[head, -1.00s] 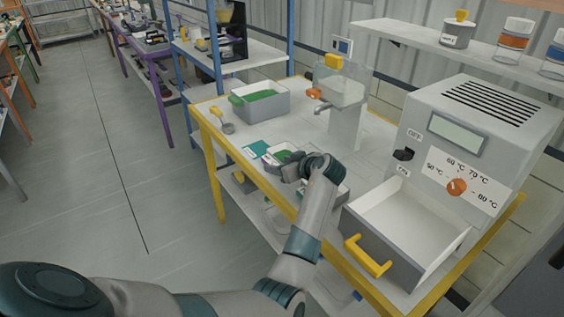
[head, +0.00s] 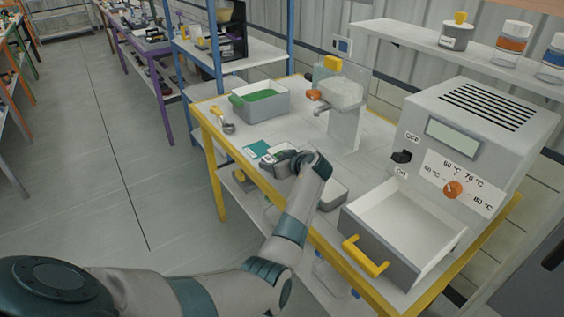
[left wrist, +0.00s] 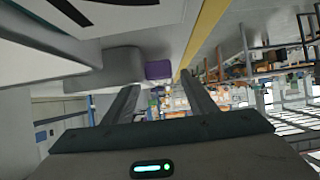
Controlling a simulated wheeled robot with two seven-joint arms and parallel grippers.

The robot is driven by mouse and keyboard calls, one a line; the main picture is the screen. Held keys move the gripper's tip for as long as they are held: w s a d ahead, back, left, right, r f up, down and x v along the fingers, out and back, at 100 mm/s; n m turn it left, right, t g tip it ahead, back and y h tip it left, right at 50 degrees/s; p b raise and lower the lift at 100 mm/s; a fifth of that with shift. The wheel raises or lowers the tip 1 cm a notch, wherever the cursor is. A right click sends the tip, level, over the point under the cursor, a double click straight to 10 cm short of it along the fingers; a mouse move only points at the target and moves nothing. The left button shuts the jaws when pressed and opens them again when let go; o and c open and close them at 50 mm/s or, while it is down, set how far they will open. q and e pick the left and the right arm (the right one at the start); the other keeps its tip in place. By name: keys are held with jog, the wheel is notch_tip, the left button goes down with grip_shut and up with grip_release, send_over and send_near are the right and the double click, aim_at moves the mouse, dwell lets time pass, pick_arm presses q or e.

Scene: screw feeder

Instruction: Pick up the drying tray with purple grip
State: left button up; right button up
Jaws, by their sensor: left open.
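In the left wrist view, a purple grip (left wrist: 158,70) shows just beyond and above the gap between my fingers. It adjoins a grey body (left wrist: 108,68), which looks like part of a tray. My left gripper (left wrist: 160,100) is open, with nothing seen between its fingers. In the head view, my left gripper (head: 270,160) is over the front edge of the table, beside small trays. One grey tray (head: 331,193) is partly hidden behind my arm. The purple grip is not visible in the head view. My right gripper is in neither view.
An oven-like machine (head: 485,145) stands at the right, with a pulled-out drawer (head: 385,255) and yellow handle (head: 366,257).

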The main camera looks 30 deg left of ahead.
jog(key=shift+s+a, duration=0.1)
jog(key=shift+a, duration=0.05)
pick_arm(q)
jog(key=c, duration=1.3)
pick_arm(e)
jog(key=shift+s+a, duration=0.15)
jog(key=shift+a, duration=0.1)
pick_arm(q)
jog(key=shift+r, duration=0.15)
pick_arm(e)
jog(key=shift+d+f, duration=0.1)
